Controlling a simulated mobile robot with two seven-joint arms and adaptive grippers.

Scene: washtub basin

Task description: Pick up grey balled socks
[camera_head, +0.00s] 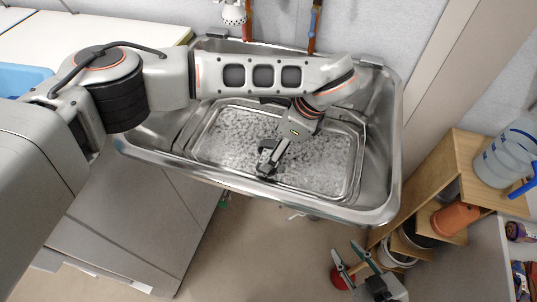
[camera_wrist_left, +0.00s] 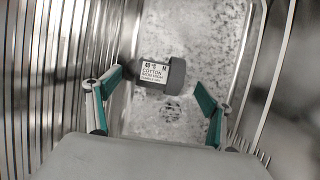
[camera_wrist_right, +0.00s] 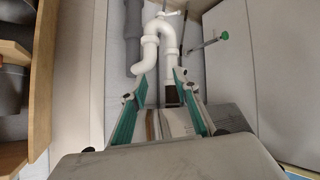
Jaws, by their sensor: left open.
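In the left wrist view, the grey balled socks (camera_wrist_left: 176,73) lie on the foamy floor of the basin, with a white printed label around them. My left gripper (camera_wrist_left: 158,112) is open above them, its green-padded fingers apart on either side and not touching them. In the head view, my left arm reaches across the basin and the left gripper (camera_head: 268,168) points down into it; the socks are not clearly visible there. My right gripper (camera_head: 352,256) is open and empty, low in front of the basin; it also shows in the right wrist view (camera_wrist_right: 150,85).
The metal washtub (camera_head: 385,150) has raised walls around a tray-like inner rim (camera_head: 352,170). A wooden stepped shelf (camera_head: 462,160) with pots and a blue-striped jug (camera_head: 508,155) stands at right. White drain pipes (camera_wrist_right: 150,50) are ahead of my right gripper.

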